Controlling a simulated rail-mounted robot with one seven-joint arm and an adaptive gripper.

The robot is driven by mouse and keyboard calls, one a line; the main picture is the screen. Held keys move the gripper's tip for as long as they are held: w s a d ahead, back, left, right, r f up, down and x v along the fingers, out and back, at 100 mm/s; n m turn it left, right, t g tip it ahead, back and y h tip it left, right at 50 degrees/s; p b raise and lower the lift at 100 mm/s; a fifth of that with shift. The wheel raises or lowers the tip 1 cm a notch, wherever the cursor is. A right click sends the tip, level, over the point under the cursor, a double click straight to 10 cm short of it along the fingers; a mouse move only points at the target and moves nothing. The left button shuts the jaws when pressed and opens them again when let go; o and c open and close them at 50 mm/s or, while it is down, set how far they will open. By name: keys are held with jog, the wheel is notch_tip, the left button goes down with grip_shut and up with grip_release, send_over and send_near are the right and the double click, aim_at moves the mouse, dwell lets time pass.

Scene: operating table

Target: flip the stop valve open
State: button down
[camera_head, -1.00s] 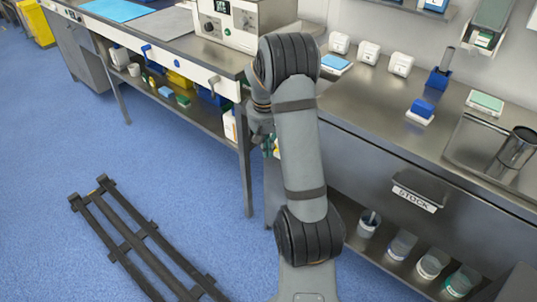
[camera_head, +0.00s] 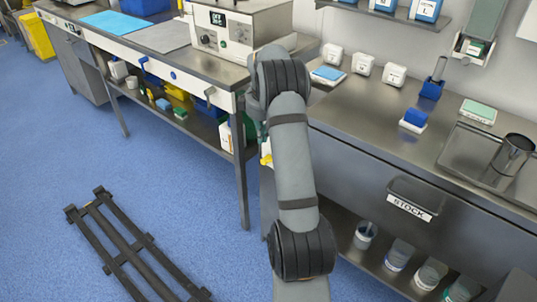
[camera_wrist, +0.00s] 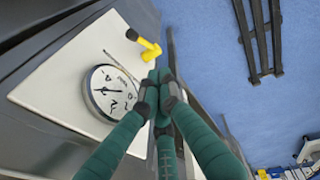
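The stop valve appears to be the yellow fitting with a black end (camera_wrist: 150,52) on a white panel (camera_wrist: 50,88) in the wrist view. A small yellow part (camera_head: 266,158), perhaps the same valve, shows beside my arm in the head view. A round white dial gauge (camera_wrist: 110,92) sits next to the valve. My gripper (camera_wrist: 160,84) has green fingers with their tips drawn together, nothing visible between them. The tips appear just below the valve in the picture; I cannot tell whether they touch it. The gripper is hidden behind my arm in the head view.
A bench with a STOCK drawer (camera_head: 409,206) stands right of my arm. The left bench carries a control box (camera_head: 232,33) and front levers (camera_head: 150,68). A dark frame (camera_head: 130,245) lies on the blue floor. Open floor lies between it and the left bench.

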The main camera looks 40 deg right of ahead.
notch_tip(320, 180, down, 7)
jog(key=s+d+b, duration=0.1)
jog(key=shift+s+d, duration=0.2)
jog(key=shift+d, duration=0.05)
jog(key=shift+f+b, duration=0.1)
jog(key=shift+b, duration=0.45)
